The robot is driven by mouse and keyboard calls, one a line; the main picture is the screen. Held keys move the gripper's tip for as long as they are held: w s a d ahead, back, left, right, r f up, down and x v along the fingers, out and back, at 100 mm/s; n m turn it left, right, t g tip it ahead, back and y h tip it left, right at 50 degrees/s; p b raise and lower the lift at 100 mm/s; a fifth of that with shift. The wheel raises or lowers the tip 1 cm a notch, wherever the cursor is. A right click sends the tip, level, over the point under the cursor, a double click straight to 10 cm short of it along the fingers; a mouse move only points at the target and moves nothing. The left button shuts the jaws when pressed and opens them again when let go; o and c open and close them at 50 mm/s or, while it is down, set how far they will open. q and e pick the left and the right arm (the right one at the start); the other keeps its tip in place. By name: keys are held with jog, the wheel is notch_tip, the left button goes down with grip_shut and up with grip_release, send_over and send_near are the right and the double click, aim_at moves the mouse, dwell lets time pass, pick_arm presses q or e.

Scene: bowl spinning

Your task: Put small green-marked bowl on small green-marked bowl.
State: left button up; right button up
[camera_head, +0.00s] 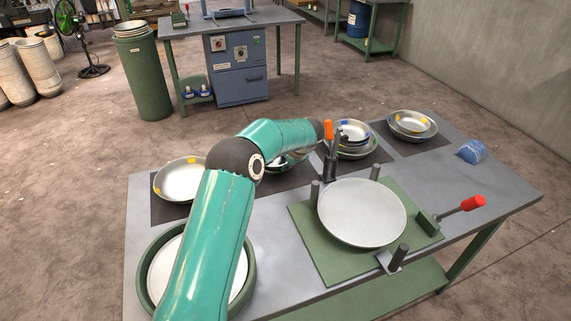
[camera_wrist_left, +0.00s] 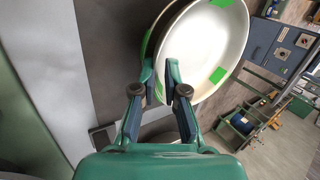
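A white bowl with green marks (camera_wrist_left: 205,45) fills the upper middle of the left wrist view. A darker curved edge shows behind its left side; I cannot tell whether that is a second bowl. In the head view, the bowls at this spot (camera_head: 290,163) are mostly hidden behind my left forearm. My left gripper (camera_wrist_left: 159,66) has its two fingers on either side of the bowl's near rim, with a gap between the tips. In the head view the arm hides this gripper. My right gripper is not in view.
A round grey disc (camera_head: 361,213) lies on a green fixture with posts and a red-handled clamp (camera_head: 472,203). A blue cloth-like object (camera_head: 472,151) lies at right.

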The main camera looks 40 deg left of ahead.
pick_arm(q)
jog(key=shift+f, duration=0.1)
dwell(0.3)
jog(key=shift+v, duration=1.6)
jog(key=o, duration=0.6)
jog(key=shift+c, duration=0.2)
jog(key=shift+f, duration=0.1)
notch_tip(320, 180, up, 5)
jog(key=p, duration=0.3)
